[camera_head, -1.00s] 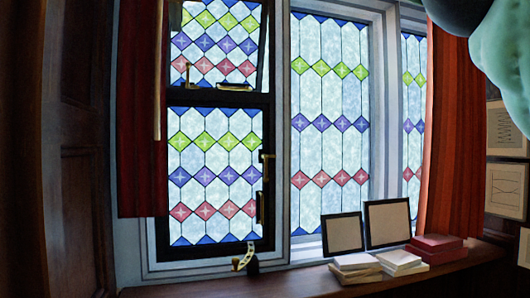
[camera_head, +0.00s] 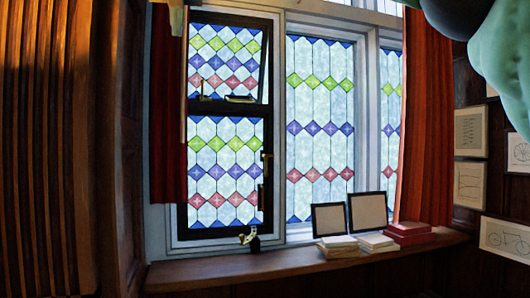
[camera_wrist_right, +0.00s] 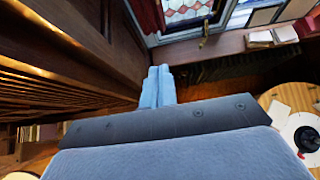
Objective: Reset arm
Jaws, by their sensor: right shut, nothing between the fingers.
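My right gripper (camera_wrist_right: 158,86) shows in the right wrist view as two light blue fingers side by side, pressed together with nothing between them. It points toward the wooden sill and window, with open air around the fingertips. In the head view, a pale green and dark part of my right arm (camera_head: 503,65) hangs in the top right corner, raised and close to the camera. No fingers can be made out there. My left arm and gripper are in neither view.
A stained-glass window (camera_head: 227,165) stands above a wooden sill (camera_head: 215,272). The sill bears two frames (camera_head: 367,211), stacked books (camera_head: 338,252) and red boxes (camera_head: 409,239). Wooden slats (camera_head: 45,150) rise at left. A round wooden table (camera_wrist_right: 290,103) is at the wrist view's right.

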